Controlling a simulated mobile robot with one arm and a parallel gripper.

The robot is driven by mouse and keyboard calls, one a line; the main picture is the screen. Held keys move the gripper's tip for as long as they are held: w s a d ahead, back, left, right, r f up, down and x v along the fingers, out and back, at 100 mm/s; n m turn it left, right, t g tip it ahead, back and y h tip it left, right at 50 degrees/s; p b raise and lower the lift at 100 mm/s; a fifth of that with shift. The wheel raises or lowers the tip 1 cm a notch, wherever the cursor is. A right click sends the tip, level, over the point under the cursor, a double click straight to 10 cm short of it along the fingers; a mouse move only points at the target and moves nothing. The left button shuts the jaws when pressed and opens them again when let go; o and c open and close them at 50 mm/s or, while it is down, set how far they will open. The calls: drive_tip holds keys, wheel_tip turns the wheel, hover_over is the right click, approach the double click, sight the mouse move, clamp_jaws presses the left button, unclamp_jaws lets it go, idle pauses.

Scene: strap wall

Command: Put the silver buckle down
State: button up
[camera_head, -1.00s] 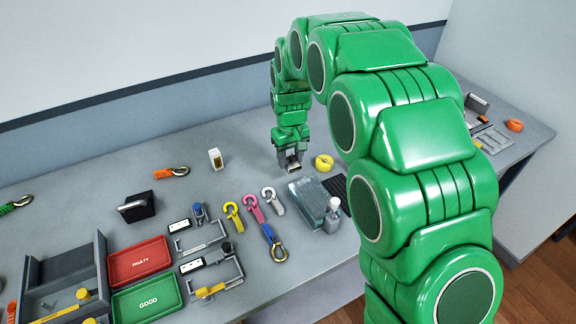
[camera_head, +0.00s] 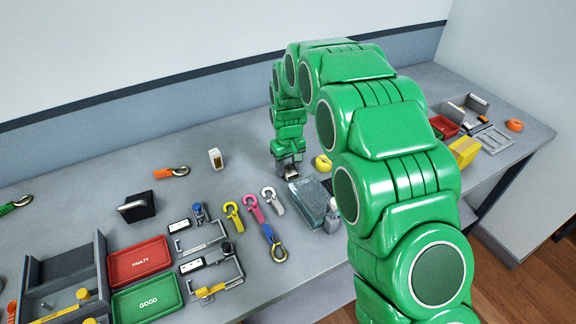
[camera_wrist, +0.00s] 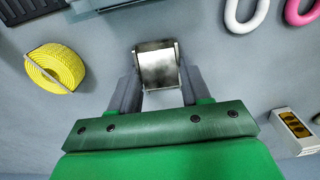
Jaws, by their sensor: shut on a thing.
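My gripper (camera_head: 289,172) is low over the bench top (camera_head: 235,180), at the back end of the clear tray-like block (camera_head: 307,202). The silver buckle (camera_wrist: 157,66) shows in the wrist view as a shiny metal piece between my two fingers (camera_wrist: 158,88). My gripper is shut on it. In the head view the buckle is small and mostly covered by the fingers. I cannot tell whether its underside touches the bench.
A yellow webbing roll (camera_wrist: 54,68) lies beside the gripper, also in the head view (camera_head: 323,163). White (camera_head: 272,199), pink (camera_head: 252,208) and yellow (camera_head: 233,214) hooks lie in front. Bare bench lies behind the hooks.

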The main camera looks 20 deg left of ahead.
sight(288, 168)
drive_tip(key=shift+f, duration=0.2)
drive_tip(key=o, duration=1.1)
drive_tip(key=shift+r, duration=0.1)
wheel_tip(288, 168, up, 12)
